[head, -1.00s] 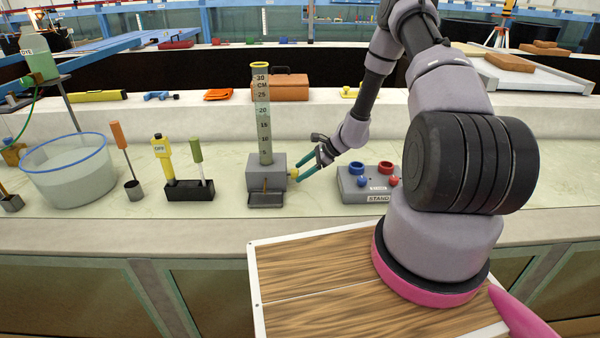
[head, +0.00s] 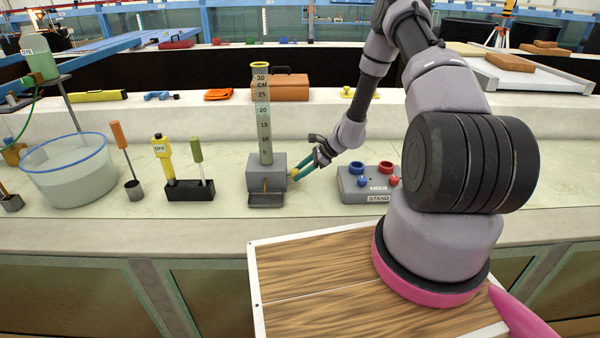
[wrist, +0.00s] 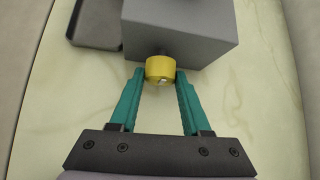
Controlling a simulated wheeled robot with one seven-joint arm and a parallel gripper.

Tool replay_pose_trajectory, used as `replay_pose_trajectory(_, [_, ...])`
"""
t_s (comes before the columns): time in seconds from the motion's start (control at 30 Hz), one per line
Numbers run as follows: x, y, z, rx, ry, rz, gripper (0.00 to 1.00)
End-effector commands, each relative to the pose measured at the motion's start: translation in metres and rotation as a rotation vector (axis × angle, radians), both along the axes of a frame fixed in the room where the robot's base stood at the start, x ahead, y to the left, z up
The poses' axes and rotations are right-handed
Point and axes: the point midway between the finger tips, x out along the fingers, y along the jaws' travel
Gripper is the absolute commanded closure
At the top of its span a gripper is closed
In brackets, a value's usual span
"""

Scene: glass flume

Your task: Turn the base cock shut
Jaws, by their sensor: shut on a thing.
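The base cock is a yellow knob (wrist: 160,69) on the side of a grey block (wrist: 190,25). In the head view the block (head: 267,173) carries an upright clear graduated tube (head: 263,120) with a yellow rim. My gripper (wrist: 160,78) has its two teal fingers on either side of the knob, shut on it at the fingertips. In the head view my gripper (head: 297,174) reaches the block from the right and largely hides the knob. A pale mark shows on the knob's face in the wrist view.
A grey stand (head: 368,183) with blue and red knobs is close on the right. A dark holder (head: 190,190) with yellow and green-handled tools stands left. A clear blue-rimmed tub (head: 66,170) is farther left. A small tray (head: 265,200) fronts the block.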

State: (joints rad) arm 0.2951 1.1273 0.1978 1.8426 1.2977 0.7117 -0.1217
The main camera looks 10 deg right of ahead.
Motion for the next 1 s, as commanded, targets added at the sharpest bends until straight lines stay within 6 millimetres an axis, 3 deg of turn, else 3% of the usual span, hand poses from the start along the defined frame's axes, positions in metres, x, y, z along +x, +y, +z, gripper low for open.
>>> replay_pose_trajectory(0.27, [0.004, 0.0, 0.0, 0.031, 0.171, 0.004, 1.0])
replay_pose_trajectory(1.0, [0.011, -0.003, -0.004, 0.17, 0.86, 0.0, 1.0])
